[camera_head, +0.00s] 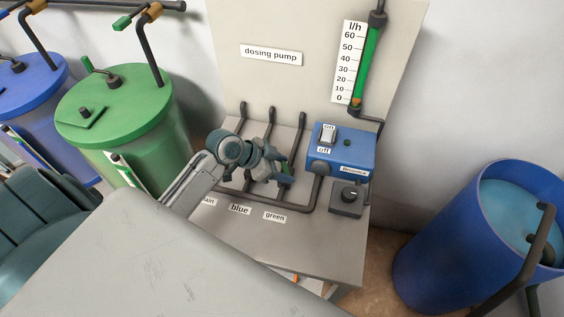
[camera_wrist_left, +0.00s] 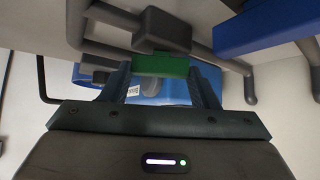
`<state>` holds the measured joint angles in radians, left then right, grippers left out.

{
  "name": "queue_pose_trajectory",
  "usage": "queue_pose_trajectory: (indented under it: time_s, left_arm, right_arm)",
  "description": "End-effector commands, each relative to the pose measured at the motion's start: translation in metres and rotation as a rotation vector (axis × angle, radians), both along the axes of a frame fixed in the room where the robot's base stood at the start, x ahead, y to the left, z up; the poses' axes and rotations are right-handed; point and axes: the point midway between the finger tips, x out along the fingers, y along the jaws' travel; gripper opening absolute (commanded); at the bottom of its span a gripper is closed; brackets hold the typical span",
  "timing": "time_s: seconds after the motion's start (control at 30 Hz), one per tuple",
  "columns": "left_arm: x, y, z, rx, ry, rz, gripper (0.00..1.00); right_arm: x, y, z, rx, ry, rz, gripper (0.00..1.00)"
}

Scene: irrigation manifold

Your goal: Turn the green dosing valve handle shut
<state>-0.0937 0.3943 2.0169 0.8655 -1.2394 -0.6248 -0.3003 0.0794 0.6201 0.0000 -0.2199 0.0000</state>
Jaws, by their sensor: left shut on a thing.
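The green dosing valve handle (camera_wrist_left: 160,66) shows in the left wrist view as a green bar under a dark grey valve body (camera_wrist_left: 163,28). It lies between the two fingers of my left gripper (camera_wrist_left: 160,80), which is shut on it. In the head view my left gripper (camera_head: 282,174) is at the pipes above the "green" label (camera_head: 274,217). Only a small bit of green shows there, and the gripper hides most of the handle and valve. My right gripper is in neither view.
A blue dosing box (camera_head: 341,150) with an on/off switch stands right of the gripper, with a dark knob block (camera_head: 348,198) below it. Dark pipes (camera_head: 300,137) run close around the gripper. A flow gauge (camera_head: 368,65) shows its orange float near 0. A blue barrel (camera_head: 430,240) stands at right.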

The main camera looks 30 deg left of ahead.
Motion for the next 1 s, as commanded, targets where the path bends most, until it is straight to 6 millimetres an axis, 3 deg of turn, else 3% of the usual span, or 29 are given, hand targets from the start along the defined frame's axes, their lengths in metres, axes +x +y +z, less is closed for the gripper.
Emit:
queue_pose_trajectory:
  time_s: [0.5, 1.0]
  left_arm:
    - [-0.003, -0.007, 0.004, -0.005, 0.001, 0.494, 0.32]
    - [-0.002, -0.011, 0.001, -0.004, -0.002, 0.907, 0.32]
  right_arm:
    - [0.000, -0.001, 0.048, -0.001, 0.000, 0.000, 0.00]
    - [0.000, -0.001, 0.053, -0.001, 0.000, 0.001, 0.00]
